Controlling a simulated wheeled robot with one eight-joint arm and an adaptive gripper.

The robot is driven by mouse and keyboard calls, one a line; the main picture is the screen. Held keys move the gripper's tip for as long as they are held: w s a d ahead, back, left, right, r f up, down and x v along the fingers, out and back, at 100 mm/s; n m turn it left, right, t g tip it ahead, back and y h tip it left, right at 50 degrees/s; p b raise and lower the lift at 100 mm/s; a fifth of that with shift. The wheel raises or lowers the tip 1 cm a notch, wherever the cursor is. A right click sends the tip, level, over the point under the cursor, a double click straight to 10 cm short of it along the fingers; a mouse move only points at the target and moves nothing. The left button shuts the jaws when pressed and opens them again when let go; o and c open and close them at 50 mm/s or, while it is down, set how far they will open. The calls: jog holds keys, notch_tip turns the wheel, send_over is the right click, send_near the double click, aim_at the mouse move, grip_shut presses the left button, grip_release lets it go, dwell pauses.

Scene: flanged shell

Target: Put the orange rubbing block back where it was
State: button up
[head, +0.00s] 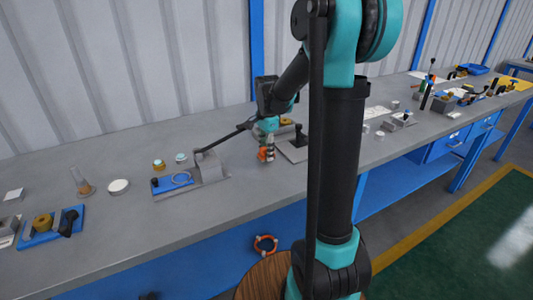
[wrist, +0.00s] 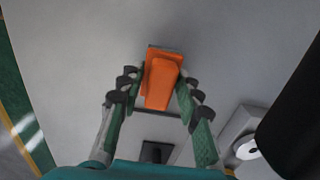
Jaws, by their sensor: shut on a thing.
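The orange rubbing block (head: 263,155) is between the fingers of my gripper (head: 267,146), low over the grey bench near the middle. I cannot tell whether it touches the bench top. In the wrist view the block (wrist: 161,82) is upright in the picture, with a darker strip along its far end. My gripper (wrist: 160,92) is shut on it, with a green-padded finger on each side. Bare bench surface shows around the block. Its underside is hidden.
A grey block fixture with a long dark bar (head: 208,167) stands to the left, beside a blue plate (head: 172,183). A grey plate with a black knob (head: 297,142) lies close to the right. Bench (head: 235,205) in front is clear.

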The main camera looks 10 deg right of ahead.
jog(key=shift+f, duration=0.4)
jog(key=o, duration=1.1)
jog(key=shift+f, duration=0.1)
notch_tip(320, 180, up, 12)
jog(key=shift+r, duration=0.15)
